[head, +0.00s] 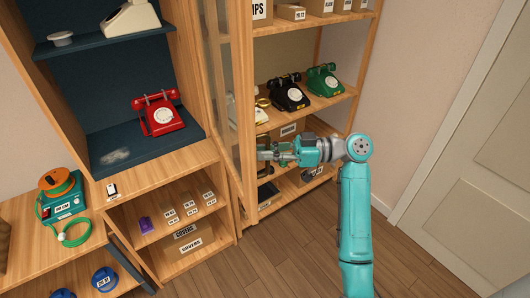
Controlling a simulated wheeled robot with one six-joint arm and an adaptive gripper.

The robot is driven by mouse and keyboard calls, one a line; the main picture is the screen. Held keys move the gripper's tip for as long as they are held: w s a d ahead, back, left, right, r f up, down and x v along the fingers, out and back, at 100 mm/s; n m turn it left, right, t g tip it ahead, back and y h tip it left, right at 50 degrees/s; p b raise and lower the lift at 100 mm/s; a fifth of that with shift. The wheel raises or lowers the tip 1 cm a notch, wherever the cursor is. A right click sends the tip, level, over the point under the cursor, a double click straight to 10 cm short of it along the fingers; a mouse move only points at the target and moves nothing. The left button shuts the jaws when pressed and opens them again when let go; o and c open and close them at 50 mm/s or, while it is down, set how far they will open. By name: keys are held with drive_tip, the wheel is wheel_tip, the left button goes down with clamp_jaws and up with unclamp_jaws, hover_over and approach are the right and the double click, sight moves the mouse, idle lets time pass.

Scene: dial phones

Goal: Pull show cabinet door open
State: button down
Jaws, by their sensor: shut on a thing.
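The show cabinet (178,160) stands at the left with its dark blue interior uncovered. Its door, a wooden frame (243,100) with a glass pane (214,60), stands swung out from the cabinet's right side, seen nearly edge-on. My gripper (268,153) comes in from the right and is shut at the door's outer side, beside the frame. The handle itself is hidden by the fingers, so the exact hold is too small to see.
A red dial phone (162,114) stands in the cabinet. Behind my gripper, open shelves hold a black phone (289,96), a green phone (323,81) and boxes. Bare wooden floor (300,240) lies in front. A pale door (480,150) is at the right.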

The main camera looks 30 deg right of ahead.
drive_tip(key=shift+f, duration=0.15)
drive_tip(key=c, duration=1.2)
unclamp_jaws()
drive_tip(key=v, duration=1.2)
drive_tip(key=shift+s, duration=0.1)
